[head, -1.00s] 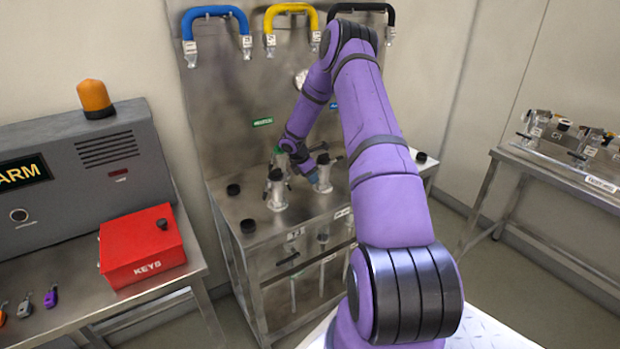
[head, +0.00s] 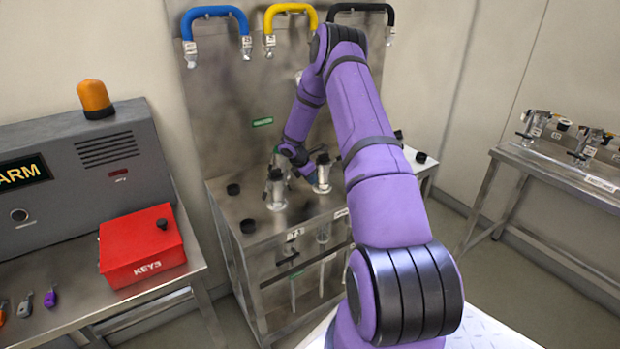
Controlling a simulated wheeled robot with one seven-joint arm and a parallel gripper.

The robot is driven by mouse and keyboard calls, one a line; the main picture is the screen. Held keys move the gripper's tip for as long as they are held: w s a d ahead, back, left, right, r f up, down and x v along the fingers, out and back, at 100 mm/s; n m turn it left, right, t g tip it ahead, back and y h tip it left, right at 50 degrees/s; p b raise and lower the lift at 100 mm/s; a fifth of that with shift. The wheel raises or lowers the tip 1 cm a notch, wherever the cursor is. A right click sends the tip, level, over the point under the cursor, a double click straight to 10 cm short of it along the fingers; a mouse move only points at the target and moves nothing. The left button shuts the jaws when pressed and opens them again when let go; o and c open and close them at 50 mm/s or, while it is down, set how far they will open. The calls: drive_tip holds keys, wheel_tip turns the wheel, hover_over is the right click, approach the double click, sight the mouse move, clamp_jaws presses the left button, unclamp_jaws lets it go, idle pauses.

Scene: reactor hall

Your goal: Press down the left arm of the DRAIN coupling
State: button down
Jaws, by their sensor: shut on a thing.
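Two metal couplings with dark tops stand on the steel bench (head: 245,262): a left one (head: 276,190) and a right one (head: 322,175). A green label (head: 262,123) is on the panel behind them; I cannot read it, so I cannot tell which coupling is DRAIN. My gripper (head: 303,168) is low between the two couplings, close to the left side of the right one. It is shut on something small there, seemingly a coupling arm. The jaws and the held part are too small and too covered to see clearly. My arm hides the bench's right part.
Blue (head: 216,14), yellow (head: 290,10) and black (head: 360,9) hoses hang on the panel. Black caps (head: 247,226) lie on the bench. A red key box (head: 140,246) and grey alarm cabinet (head: 75,180) stand left. Another bench (head: 560,170) stands right.

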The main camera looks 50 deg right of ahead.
drive_tip(key=shift+s+d, duration=0.1)
drive_tip(key=shift+d, duration=0.1)
drive_tip(key=c, duration=1)
unclamp_jaws()
drive_tip(key=v, duration=1)
drive_tip(key=shift+a+r, duration=0.25)
drive_tip(key=shift+a, duration=0.1)
